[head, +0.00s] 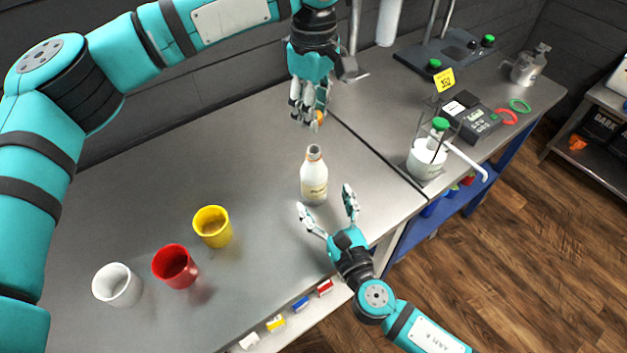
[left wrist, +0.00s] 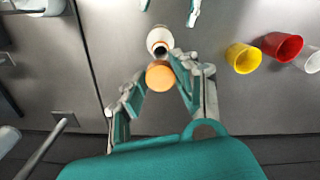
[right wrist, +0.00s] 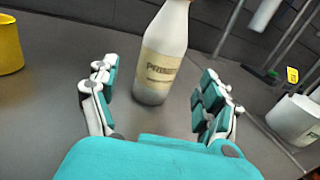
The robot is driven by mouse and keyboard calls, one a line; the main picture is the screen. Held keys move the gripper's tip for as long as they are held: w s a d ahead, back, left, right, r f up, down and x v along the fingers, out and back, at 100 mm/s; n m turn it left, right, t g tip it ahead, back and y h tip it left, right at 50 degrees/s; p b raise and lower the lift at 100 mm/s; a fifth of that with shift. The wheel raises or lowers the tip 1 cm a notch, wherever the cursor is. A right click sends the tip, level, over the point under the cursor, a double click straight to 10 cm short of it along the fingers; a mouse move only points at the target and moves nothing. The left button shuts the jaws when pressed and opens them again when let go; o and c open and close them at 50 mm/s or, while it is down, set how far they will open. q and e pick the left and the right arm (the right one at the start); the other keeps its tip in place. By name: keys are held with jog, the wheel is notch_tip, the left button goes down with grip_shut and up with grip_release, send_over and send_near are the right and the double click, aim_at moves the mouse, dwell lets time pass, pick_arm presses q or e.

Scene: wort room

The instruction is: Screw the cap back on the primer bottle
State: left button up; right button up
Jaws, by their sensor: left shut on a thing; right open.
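The white primer bottle (head: 313,178) stands upright and uncapped on the grey table, its dark open mouth showing. My left gripper (head: 318,124) is above and behind it, shut on the orange cap (left wrist: 160,77). In the left wrist view the cap is held between the fingertips, with the bottle's open mouth (left wrist: 159,38) just beyond it; the two are apart. My right gripper (head: 326,212) is open and low in front of the bottle. In the right wrist view the labelled bottle (right wrist: 163,55) stands beyond and between the spread fingers, not gripped.
Yellow (head: 212,227), red (head: 175,266) and white (head: 117,285) cups stand to the left. Small coloured boxes (head: 301,303) line the front edge.

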aim_at(313, 178)
jog(key=x, duration=0.7)
jog(key=shift+w+a, duration=0.15)
jog(key=shift+w, duration=0.1)
grip_shut()
dwell(0.3)
